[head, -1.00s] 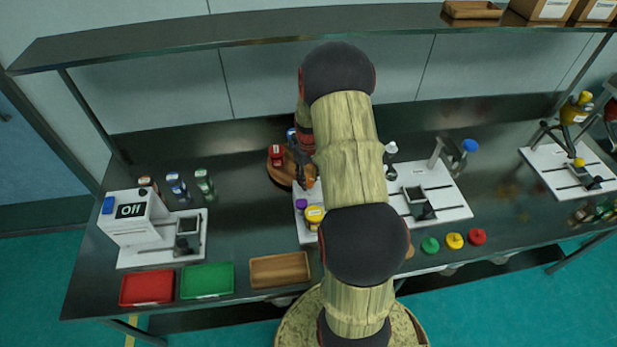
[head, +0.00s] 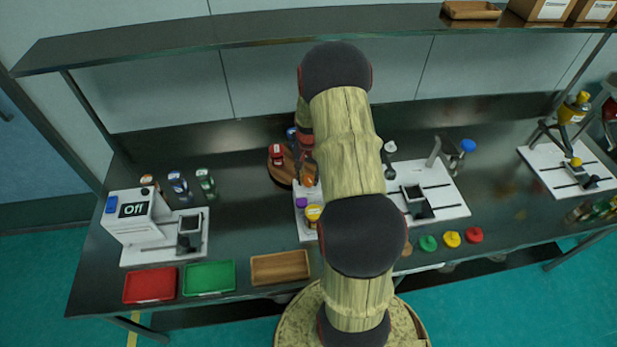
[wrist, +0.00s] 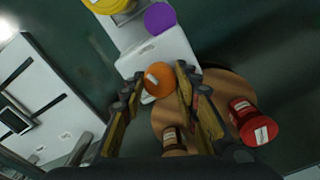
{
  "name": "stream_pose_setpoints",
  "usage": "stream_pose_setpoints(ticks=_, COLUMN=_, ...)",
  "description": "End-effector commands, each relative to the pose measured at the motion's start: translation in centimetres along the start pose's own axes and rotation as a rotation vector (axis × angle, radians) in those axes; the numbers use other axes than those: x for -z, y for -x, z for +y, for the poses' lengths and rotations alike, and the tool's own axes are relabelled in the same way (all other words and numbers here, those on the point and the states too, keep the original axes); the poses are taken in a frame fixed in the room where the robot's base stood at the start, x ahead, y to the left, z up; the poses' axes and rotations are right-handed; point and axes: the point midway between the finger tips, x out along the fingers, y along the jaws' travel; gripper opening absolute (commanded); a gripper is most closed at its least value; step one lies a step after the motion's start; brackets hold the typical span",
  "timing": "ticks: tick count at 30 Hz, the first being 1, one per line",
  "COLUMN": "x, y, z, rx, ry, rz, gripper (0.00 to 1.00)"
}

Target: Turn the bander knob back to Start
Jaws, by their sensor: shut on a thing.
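My gripper (wrist: 155,85) has its two fingers on either side of a round orange-topped thing (wrist: 160,79) with a small white label, and is shut on it. The orange top also shows in the head view (head: 309,181), beside my arm. It is at the edge of a round wooden tray (wrist: 205,85), close to a white board (wrist: 178,50); whether it touches either is unclear. No knob marked Start can be read. A white machine (head: 128,228) at the left of the bench has a display reading Off. My arm hides part of the middle of the bench.
A red-topped jar (wrist: 252,122) and a brown bottle (wrist: 172,138) stand on the wooden tray. Purple (wrist: 159,18) and yellow (wrist: 108,3) tops are on the white board. Red (head: 150,298), green (head: 231,289) and wooden (head: 280,281) trays line the front edge. A shelf (head: 250,30) spans above.

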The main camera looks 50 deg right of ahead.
Motion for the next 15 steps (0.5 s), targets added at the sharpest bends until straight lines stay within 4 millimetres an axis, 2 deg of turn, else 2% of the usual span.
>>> stream_pose_setpoints(ticks=6, x=0.05, y=0.07, z=-0.04, rx=0.001, ry=-0.158, rz=0.001, gripper=0.06)
stream_pose_setpoints(ticks=15, x=0.06, y=0.05, z=-0.05, rx=0.001, ry=-0.286, rz=0.002, gripper=0.06)
